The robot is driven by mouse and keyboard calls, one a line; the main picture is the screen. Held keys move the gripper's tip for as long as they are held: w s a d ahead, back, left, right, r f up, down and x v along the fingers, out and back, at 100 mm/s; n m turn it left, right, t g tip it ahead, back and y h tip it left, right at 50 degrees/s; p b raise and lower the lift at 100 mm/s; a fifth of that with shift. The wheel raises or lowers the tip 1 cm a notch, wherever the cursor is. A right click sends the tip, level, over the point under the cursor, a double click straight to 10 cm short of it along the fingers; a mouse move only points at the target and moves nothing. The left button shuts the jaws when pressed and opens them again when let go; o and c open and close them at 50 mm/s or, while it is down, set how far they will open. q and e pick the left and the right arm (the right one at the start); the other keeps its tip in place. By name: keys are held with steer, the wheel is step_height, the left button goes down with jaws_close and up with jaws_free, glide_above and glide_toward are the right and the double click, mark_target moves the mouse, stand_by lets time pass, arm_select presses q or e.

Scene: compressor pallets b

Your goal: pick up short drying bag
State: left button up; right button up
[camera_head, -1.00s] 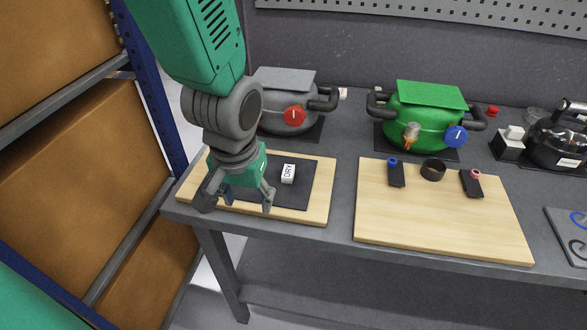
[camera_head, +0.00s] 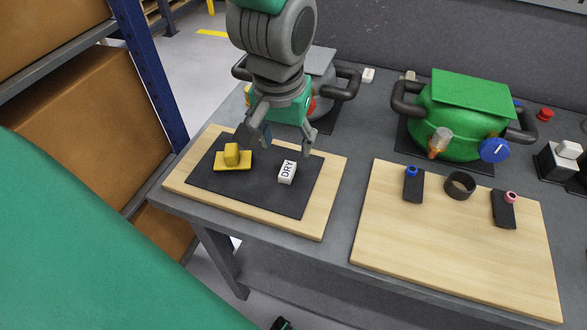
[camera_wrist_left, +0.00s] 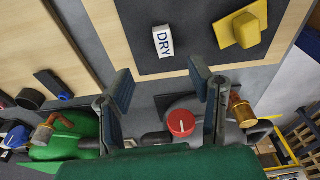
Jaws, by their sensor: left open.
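The short drying bag (camera_head: 287,172) is a small white block marked DRY, lying on the dark mat (camera_head: 240,196) on the left wooden board. It also shows in the left wrist view (camera_wrist_left: 163,41), above the gap between the fingers. My left gripper (camera_head: 286,144) is open and empty. Its fingertips are just behind the bag in the head view, spread apart and not closed on it. In the left wrist view my left gripper (camera_wrist_left: 160,84) has both fingers apart with no object between the tips. My right gripper is not in view.
A yellow block (camera_head: 232,156) sits on the mat left of the bag. A grey compressor with a red knob (camera_wrist_left: 181,123) stands behind the mat. A green compressor (camera_head: 456,116) stands farther right. The right wooden board (camera_head: 450,245) holds small parts along its back and is clear in front.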

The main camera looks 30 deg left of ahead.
arm_select(q)
glide_above(287, 168)
steer(key=f, duration=0.4)
steer(key=shift+s+f+b, duration=0.35)
steer(key=shift+s+f, duration=0.05)
steer(key=shift+s+a+f, duration=0.1)
steer(key=shift+f, duration=0.25)
steer(key=f, duration=0.2)
steer(key=f+b, duration=0.1)
steer(key=shift+w+d+f, duration=0.25)
steer(key=shift+w+d, duration=0.05)
steer(key=shift+d, duration=0.1)
steer(key=shift+w+f, duration=0.15)
steer(key=shift+f, duration=0.15)
steer(key=shift+a, duration=0.15)
steer(key=shift+c, duration=0.4)
steer(key=shift+a, duration=0.15)
steer(key=c, duration=0.9)
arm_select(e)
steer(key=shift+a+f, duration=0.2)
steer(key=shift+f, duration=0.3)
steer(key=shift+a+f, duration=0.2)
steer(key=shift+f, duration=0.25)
